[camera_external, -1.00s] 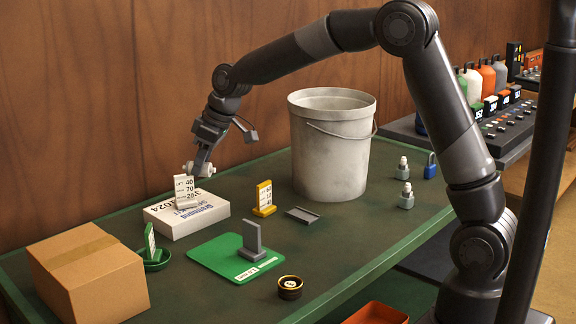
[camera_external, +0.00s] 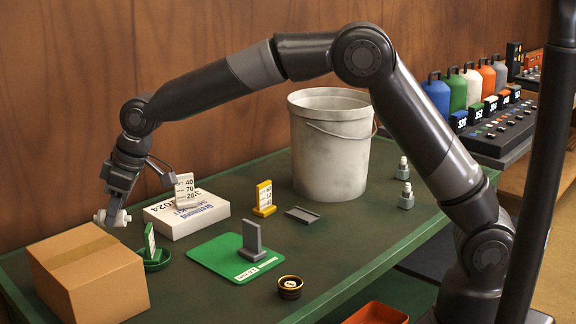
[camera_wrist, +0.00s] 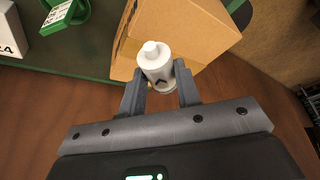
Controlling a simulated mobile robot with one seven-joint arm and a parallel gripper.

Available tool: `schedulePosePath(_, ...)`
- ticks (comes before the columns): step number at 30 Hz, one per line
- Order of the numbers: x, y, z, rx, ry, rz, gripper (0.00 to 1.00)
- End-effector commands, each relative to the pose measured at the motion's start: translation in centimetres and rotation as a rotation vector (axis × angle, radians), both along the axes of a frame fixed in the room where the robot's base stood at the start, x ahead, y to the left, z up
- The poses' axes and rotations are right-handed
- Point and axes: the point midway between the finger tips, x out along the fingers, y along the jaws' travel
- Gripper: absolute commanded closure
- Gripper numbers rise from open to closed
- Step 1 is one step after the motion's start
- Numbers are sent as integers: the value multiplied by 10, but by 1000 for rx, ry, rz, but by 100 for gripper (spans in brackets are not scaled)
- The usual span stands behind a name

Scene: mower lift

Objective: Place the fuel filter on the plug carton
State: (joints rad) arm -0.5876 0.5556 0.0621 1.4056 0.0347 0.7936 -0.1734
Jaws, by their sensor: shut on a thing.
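My gripper (camera_external: 113,210) is shut on the fuel filter, a small white cylinder (camera_external: 120,218) with a narrower end. In the wrist view, the filter (camera_wrist: 157,68) sits between both fingers, and the cardboard box (camera_wrist: 172,28) is beyond it. In the external view, the filter appears by the back corner of this brown box (camera_external: 88,280); I cannot tell its exact height. A white printed carton (camera_external: 187,217) lies flat to the right of the gripper, with a white number card (camera_external: 186,190) at its back edge. I cannot tell for certain which box is the plug carton.
A yellow card holder (camera_external: 264,199), a green mat (camera_external: 215,262) with a grey stand, a black-gold cap (camera_external: 290,287) and a large grey bucket (camera_external: 330,150) are to the right. The wooden wall is close behind.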

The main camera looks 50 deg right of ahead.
Motion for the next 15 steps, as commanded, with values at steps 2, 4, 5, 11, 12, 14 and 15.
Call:
schedulePosePath(2, -2, 16, -10, 0, 0, 3, 92)
schedulePosePath(4, -2, 25, -15, -1, -1, 2, 92)
schedulePosePath(5, -3, 27, -17, -1, -1, 2, 92)
schedulePosePath(11, -3, 33, -26, -1, 0, -1, 92)
schedulePosePath(12, -3, 33, -31, -1, 2, -1, 92)
schedulePosePath(14, -3, 33, -40, -1, 2, -1, 92)
schedulePosePath(15, -4, 33, -47, -2, 2, 0, 92)
